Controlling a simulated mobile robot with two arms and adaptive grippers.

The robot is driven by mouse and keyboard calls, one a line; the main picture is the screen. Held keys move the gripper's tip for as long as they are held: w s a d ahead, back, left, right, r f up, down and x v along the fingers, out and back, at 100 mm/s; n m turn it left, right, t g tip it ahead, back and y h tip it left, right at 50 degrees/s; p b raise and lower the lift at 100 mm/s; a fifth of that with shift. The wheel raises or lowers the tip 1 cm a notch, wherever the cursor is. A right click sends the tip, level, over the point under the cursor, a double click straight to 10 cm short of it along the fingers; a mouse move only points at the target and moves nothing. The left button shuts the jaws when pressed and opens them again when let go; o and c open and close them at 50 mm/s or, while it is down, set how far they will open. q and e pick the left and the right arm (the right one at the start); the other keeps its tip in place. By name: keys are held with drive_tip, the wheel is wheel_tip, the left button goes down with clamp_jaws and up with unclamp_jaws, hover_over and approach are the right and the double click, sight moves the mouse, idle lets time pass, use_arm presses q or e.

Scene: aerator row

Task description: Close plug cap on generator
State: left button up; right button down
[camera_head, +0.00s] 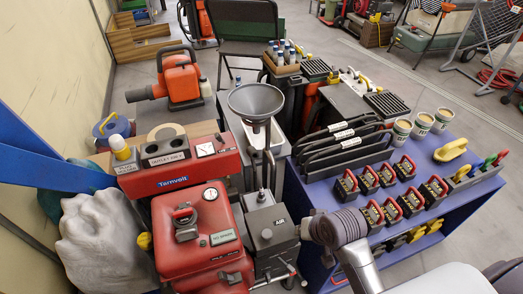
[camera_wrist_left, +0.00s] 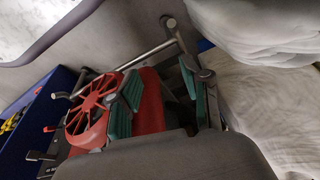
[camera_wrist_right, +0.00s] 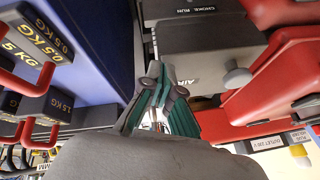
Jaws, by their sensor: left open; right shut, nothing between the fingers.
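The red generator (camera_head: 185,240) marked Tarnvolt stands at the lower left of the head view. Its upper panel (camera_head: 205,160) holds an outlet label, a gauge and a switch. A round grey-beige cap-like piece (camera_head: 166,132) stands up behind the outlet label; I take it for the plug cap, raised. The panel's outlet label (camera_wrist_right: 264,143) shows in the right wrist view. My right gripper (camera_wrist_right: 160,82) is shut and empty, beside the grey air box (camera_wrist_right: 212,62). My left gripper (camera_wrist_left: 168,90) is open and empty, with a red slotted round cover (camera_wrist_left: 92,108) beyond it.
A blue bench (camera_head: 420,225) with several weights (camera_head: 390,210) and cups stands to the right. A grey funnel (camera_head: 255,100) rises behind the generator. A pale crumpled bag (camera_head: 100,240) lies at its left.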

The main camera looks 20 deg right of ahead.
sight(253, 160)
drive_tip(key=w+d+r+m+t+y, duration=0.15)
drive_tip(key=w+m, duration=0.25)
drive_tip(key=w, duration=0.4)
drive_tip(key=w+d+r+m+t, duration=0.1)
drive_tip(key=w+r+m+t, duration=0.2)
drive_tip(key=w, duration=0.5)
drive_tip(key=w+d+r+m+t+y, duration=0.1)
drive_tip(key=w+r+m, duration=0.2)
drive_tip(key=w+m, duration=0.35)
drive_tip(key=shift+n+g, duration=0.25)
drive_tip(key=shift+n, duration=0.3)
drive_tip(key=b+x, duration=0.1)
drive_tip(key=x, duration=0.2)
drive_tip(key=b+x, duration=0.1)
drive_tip(key=x, duration=0.3)
drive_tip(key=b+x, duration=0.2)
drive_tip(key=x, duration=0.2)
drive_tip(key=shift+w+a+r, duration=0.1)
drive_tip(key=shift+r, duration=0.2)
use_arm(q)
drive_tip(key=w+v, duration=0.1)
drive_tip(key=v, duration=1)
drive_tip(key=shift+r+t, duration=0.4)
use_arm(e)
drive_tip(key=shift+s+a+r, duration=0.3)
drive_tip(key=shift+s+a, duration=0.15)
drive_tip(key=shift+a, duration=0.2)
drive_tip(key=shift+s+a+r, duration=0.3)
drive_tip(key=shift+s+a, duration=0.15)
drive_tip(key=shift+a, duration=0.25)
